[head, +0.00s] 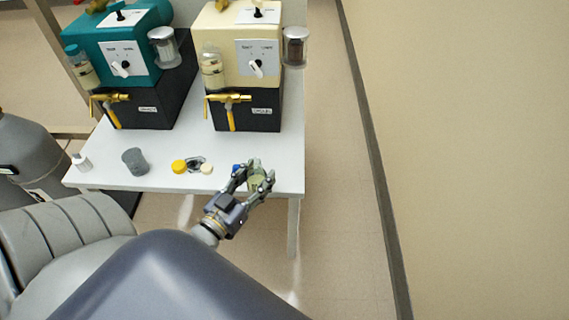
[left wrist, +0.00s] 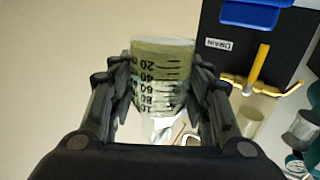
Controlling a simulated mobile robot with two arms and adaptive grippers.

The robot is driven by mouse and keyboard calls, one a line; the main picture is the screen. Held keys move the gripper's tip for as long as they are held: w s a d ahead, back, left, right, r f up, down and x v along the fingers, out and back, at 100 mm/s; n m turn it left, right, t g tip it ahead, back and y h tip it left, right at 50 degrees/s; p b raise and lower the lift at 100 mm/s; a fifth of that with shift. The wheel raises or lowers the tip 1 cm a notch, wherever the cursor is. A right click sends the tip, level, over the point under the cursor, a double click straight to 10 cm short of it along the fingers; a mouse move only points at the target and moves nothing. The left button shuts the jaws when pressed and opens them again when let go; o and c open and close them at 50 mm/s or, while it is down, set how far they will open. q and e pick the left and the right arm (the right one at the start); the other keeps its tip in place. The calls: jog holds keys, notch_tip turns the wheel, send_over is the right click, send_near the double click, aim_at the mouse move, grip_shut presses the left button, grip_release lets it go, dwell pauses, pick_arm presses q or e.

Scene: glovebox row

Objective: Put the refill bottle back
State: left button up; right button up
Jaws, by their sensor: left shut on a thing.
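My left gripper (head: 257,181) is shut on a clear graduated bottle (head: 261,183) with pale green contents. It is at the front right edge of the white table. In the left wrist view the bottle (left wrist: 162,68) sits between the two fingers (left wrist: 160,100), its printed numbers upside down in the picture. The fingers hide parts of its sides. I cannot tell whether its base touches the table. My right gripper is not in view.
A teal machine (head: 118,45) and a cream machine (head: 240,40) stand behind on the white table (head: 235,150), each with a yellow tap. A grey cup (head: 134,161), a white bottle (head: 82,162), a yellow cap (head: 179,167) and a pale cap (head: 207,169) are near the front.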

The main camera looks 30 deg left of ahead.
pick_arm(q)
jog(key=w, duration=0.6)
jog(key=w+f+b, duration=0.1)
jog(key=w, duration=0.2)
jog(key=shift+w+d, duration=0.15)
jog(key=shift+d, duration=0.25)
jog(key=shift+w, duration=0.8)
jog(key=shift+w+d+f+b, duration=0.1)
jog(key=shift+w+f+b, duration=0.05)
jog(key=shift+f+b, duration=0.65)
jog(key=shift+f, duration=0.95)
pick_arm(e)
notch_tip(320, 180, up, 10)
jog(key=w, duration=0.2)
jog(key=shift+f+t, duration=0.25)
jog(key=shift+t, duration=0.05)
pick_arm(q)
jog(key=shift+f, duration=0.1)
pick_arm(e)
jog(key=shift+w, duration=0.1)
pick_arm(q)
jog(key=o, duration=1.2)
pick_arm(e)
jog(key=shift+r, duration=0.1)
